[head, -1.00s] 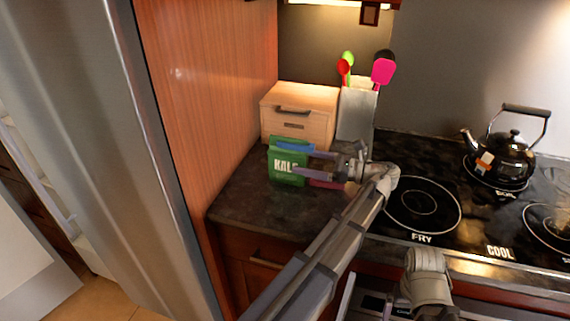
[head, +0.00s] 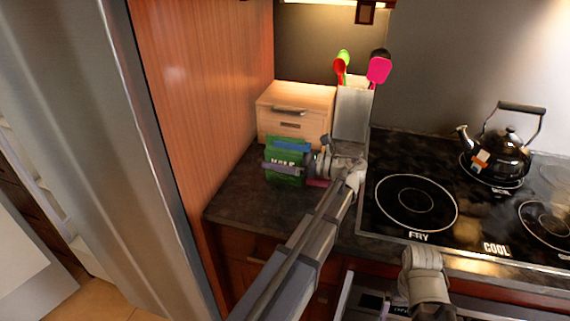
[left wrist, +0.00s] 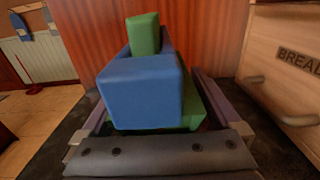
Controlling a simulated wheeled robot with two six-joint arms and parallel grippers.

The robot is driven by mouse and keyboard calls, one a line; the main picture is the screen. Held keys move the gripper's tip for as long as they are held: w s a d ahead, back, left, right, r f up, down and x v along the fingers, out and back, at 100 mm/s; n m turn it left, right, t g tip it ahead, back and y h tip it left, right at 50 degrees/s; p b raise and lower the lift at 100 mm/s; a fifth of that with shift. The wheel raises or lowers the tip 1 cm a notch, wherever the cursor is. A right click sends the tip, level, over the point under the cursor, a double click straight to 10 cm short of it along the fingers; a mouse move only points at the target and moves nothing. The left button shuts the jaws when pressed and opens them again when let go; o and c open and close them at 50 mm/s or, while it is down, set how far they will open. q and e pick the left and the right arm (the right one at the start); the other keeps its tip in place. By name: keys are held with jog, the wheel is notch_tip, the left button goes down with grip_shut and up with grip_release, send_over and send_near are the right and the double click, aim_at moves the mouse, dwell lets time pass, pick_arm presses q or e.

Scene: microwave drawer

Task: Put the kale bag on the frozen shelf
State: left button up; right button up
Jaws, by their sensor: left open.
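The kale bag (head: 286,172) is green with white lettering and stands on the dark counter in front of a wooden bread box. A blue part (head: 292,146) lies across its top and fills the middle of the left wrist view (left wrist: 140,92). My left gripper (head: 274,158) is open, with one finger across the front of the bag. In the left wrist view its fingers lie on both sides of the bag; contact is unclear. Part of my right arm shows at the bottom right; its jaws cannot be made out. No shelf marked frozen can be read.
A steel fridge door (head: 95,130) and a wooden panel (head: 195,90) stand left of the counter. The bread box (head: 295,112) and a utensil holder (head: 352,113) are behind the bag. The stove (head: 420,200) with a kettle (head: 497,158) is at right.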

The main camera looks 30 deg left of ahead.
pick_arm(q)
jog(key=shift+c, duration=0.2)
grip_shut()
dwell(0.5)
